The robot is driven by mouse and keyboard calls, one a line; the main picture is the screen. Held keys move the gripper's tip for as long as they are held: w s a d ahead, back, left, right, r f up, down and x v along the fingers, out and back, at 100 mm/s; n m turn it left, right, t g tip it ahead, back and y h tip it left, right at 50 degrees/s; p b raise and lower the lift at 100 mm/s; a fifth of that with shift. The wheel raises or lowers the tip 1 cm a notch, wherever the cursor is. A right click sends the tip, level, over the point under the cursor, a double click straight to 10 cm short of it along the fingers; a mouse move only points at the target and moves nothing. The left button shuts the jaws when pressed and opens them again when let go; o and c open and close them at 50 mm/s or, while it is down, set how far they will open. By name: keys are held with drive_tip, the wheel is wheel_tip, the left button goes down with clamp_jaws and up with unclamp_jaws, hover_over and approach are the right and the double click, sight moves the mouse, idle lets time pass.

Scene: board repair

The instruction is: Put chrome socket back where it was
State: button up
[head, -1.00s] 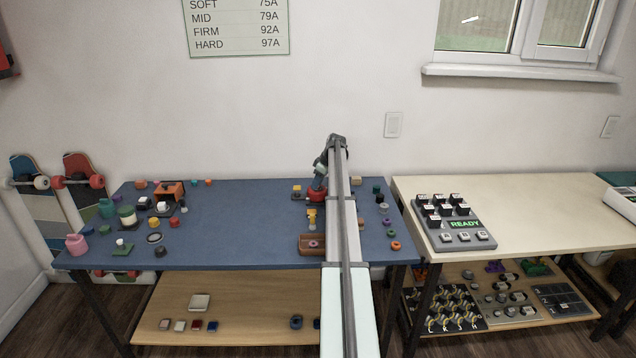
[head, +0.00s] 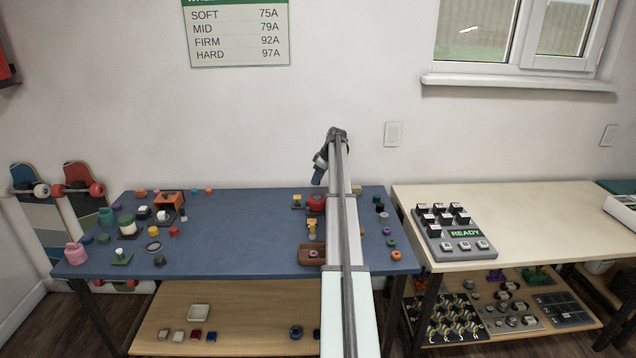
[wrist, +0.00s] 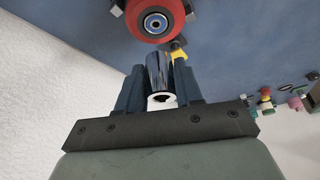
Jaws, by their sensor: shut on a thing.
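The chrome socket (wrist: 158,70) is a shiny metal cylinder with a pale, hollow near end, seen in the wrist view. My gripper (wrist: 160,82) is shut on it, with one dark blue finger on each side. In the head view my gripper (head: 318,178) hangs above the back right part of the blue bench (head: 250,225); the socket cannot be made out there. A red wheel (wrist: 156,16) with a bearing in its centre is in front of the socket in the wrist view, apart from it. The wheel also shows in the head view (head: 316,203), below my gripper.
A yellow-topped tool (head: 312,226) and a brown tray (head: 312,255) with a pink ring stand in front of the wheel. Small coloured parts crowd the bench's left end. The middle of the bench is clear. My arm hides part of its right side.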

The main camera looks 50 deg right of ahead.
drive_tip(key=shift+r, duration=0.3)
